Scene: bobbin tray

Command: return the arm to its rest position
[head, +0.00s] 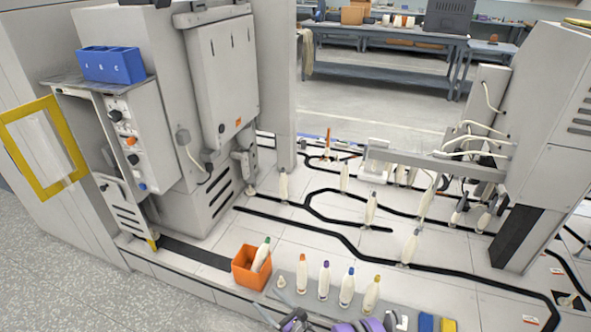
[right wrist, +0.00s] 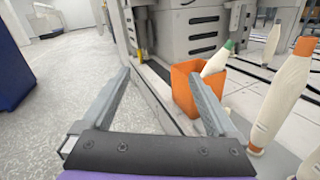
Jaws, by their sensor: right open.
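My right gripper (head: 270,301) is at the bottom edge of the head view, in front of the orange bin (head: 250,272). In the right wrist view its two grey fingers (right wrist: 158,76) are spread wide with nothing between them. The orange bin (right wrist: 184,97) is just beyond the right finger, which overlaps it in the picture. A white bobbin with a green tip (head: 261,255) leans in the bin. Bobbins with orange (head: 302,274), purple (head: 324,281), blue (head: 347,288) and yellow (head: 372,295) tips stand on a grey strip (head: 392,301). My left gripper is not seen.
A grey machine with a blue lettered box (head: 111,65) on its shelf stands at the left. More white bobbins stand on the tiled floor with black tracks. Blue (head: 426,322) and yellow (head: 448,325) pieces lie on the strip. Open grey floor (head: 65,275) lies at the lower left.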

